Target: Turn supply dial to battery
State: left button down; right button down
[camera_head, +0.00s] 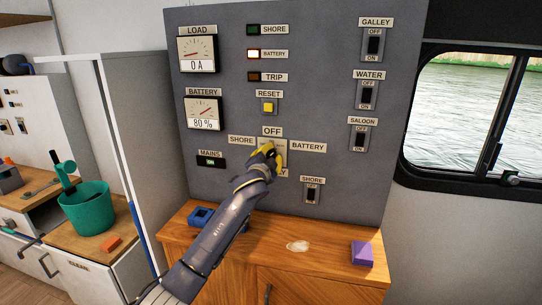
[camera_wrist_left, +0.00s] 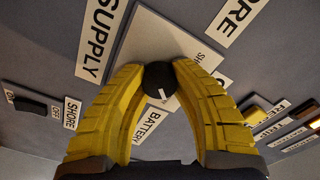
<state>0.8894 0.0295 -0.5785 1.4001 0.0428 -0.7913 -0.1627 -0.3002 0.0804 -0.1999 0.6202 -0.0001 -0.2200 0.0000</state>
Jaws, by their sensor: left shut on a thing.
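The supply dial is a small black knob (camera_wrist_left: 160,80) with a white mark, on a pale square plate (camera_wrist_left: 148,38) in the left wrist view. My left gripper (camera_head: 271,155) reaches up to the panel from below. Its yellow fingers are shut on the knob, one on each side. The white mark is on the side of the knob towards the BATTERY label (camera_wrist_left: 150,125); its exact angle is hard to tell. In the head view the gripper hides the knob. OFF (camera_head: 272,132) is above, SHORE (camera_head: 241,140) left and BATTERY (camera_head: 306,147) right. My right gripper is not in view.
On the grey panel (camera_head: 340,120), the BATTERY lamp (camera_head: 253,54) is lit. A SHORE switch (camera_head: 312,191) sits below right of the dial. The wooden counter (camera_head: 330,262) holds a purple block (camera_head: 362,253) and a blue object (camera_head: 201,217). A teal bucket (camera_head: 88,211) stands left.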

pick_arm(q)
jog(key=shift+r+m, duration=0.1)
jog(key=shift+m, duration=0.2)
jog(key=c, duration=1)
grip_release()
jog(key=shift+o, duration=0.2)
jog(key=v, duration=1.2)
